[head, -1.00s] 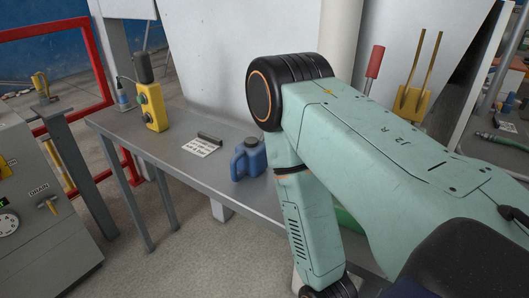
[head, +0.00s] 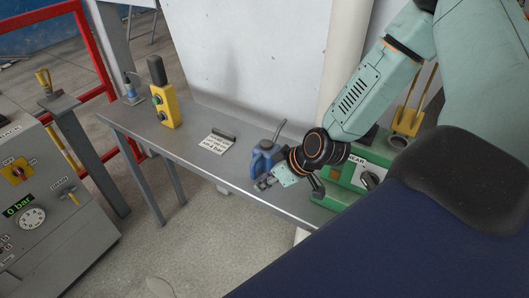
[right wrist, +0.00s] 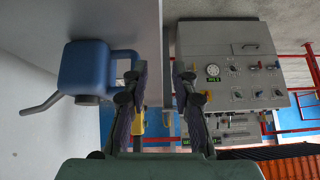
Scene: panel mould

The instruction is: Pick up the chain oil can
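The chain oil can is a blue can (head: 261,162) with a grey spout, upright on the grey bench in the head view. My right gripper (head: 288,184) is beside it on its right front side, fingers apart. In the right wrist view the can (right wrist: 84,66) appears upside down at the left, its handle towards the fingers. The right gripper (right wrist: 160,76) is open and empty there. Its left finger overlaps the handle's edge in the picture; I cannot tell if they touch. The handle is not between the fingers. My left gripper is out of view.
The grey bench (head: 190,158) holds a yellow control box (head: 166,108), a paper label (head: 216,144) and a green unit (head: 350,172) right of the can. A white panel stands behind. A grey control cabinet (head: 55,225) stands at left.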

